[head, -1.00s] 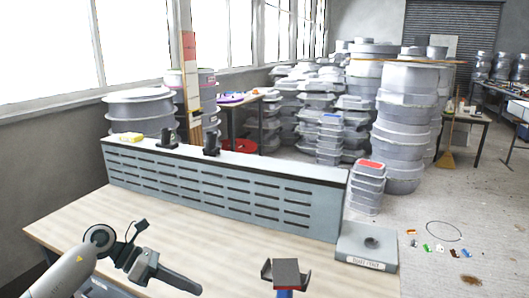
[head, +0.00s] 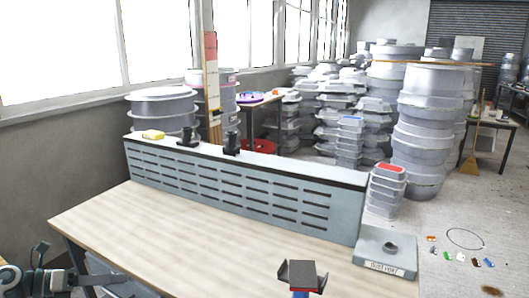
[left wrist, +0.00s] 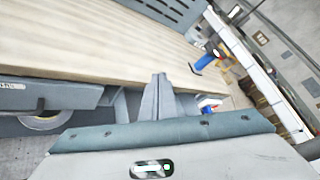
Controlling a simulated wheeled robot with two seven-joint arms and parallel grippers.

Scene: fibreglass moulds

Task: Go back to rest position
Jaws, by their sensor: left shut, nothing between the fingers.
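My left gripper (head: 50,280) is at the bottom left corner of the head view, beside the left end of the workbench (head: 165,235) and low against it. In the left wrist view its fingers (left wrist: 159,90) are together with nothing between them. The wooden bench top also crosses the left wrist view (left wrist: 90,52). My right gripper is in neither view.
A slotted grey panel (head: 240,188) runs along the bench's back. A grey dust port box (head: 372,262) sits at its right end. A dark-topped tool (head: 302,275) stands at the front edge. Stacked grey moulds (head: 430,100) fill the floor behind. The bench's middle is clear.

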